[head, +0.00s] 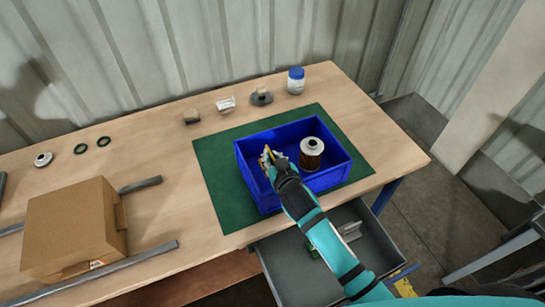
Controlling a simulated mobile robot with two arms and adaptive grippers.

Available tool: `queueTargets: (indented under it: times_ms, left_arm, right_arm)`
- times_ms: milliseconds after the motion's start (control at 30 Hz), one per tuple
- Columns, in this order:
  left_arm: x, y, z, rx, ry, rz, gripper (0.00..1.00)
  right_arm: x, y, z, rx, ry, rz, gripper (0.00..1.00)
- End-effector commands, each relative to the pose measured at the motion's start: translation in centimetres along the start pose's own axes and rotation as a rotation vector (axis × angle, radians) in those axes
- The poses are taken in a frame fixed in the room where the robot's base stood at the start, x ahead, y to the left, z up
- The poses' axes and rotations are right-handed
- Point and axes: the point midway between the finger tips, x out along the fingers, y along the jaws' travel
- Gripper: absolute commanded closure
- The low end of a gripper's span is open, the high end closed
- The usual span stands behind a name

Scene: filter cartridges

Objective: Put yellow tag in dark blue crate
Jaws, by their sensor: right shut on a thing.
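The dark blue crate (330,183) stands on a green mat on the workbench. My right gripper (268,157) is over the left part of the crate, shut on a small yellow tag (264,160). Only part of the tag shows between the fingers. I cannot tell whether it touches the crate floor. My left gripper is not in view.
A filter cartridge (311,152) stands upright in the crate's right part. The green mat (215,185) lies under the crate. A blue-lidded jar (296,82) and small parts line the back. A cardboard box (70,225) sits left. An open drawer (290,262) is below the bench.

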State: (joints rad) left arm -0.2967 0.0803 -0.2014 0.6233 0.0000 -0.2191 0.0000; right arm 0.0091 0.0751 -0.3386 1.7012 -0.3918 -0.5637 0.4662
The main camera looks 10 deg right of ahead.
Motion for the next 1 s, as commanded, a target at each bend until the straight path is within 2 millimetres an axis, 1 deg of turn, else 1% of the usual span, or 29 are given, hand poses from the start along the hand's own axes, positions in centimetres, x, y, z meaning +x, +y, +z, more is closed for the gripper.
queueTargets:
  times_ms: [133, 333, 367, 533, 800, 867, 967, 1000]
  left_arm:
    - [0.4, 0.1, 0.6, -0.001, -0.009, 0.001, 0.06]
    - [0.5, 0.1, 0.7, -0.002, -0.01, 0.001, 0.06]
    - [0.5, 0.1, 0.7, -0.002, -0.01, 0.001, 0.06]
    - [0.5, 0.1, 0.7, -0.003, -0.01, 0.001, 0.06]
    - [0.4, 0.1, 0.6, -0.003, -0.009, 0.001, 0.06]
    - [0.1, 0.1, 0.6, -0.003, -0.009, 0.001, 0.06]
    - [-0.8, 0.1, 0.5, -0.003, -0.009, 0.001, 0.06]
    - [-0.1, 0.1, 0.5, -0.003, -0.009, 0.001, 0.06]
  right_arm:
    - [0.2, 0.0, 0.5, 0.0, 0.001, 0.0, 1.0]
    - [0.3, 0.0, 0.7, 0.0, 0.001, 0.0, 1.0]
    - [0.3, 0.0, 0.8, 0.0, 0.0, 0.001, 0.9]
    - [0.3, 0.0, 0.8, 0.0, 0.0, 0.0, 0.68]
    - [0.3, 0.0, 0.6, 0.0, 0.0, 0.0, 0.68]
    - [0.1, 0.0, 0.3, -0.001, 0.001, 0.0, 0.68]
    - [-0.4, 0.1, -1.0, -0.001, 0.001, 0.0, 0.68]
    - [-1.0, 0.0, -0.2, 0.001, -0.001, 0.0, 0.68]
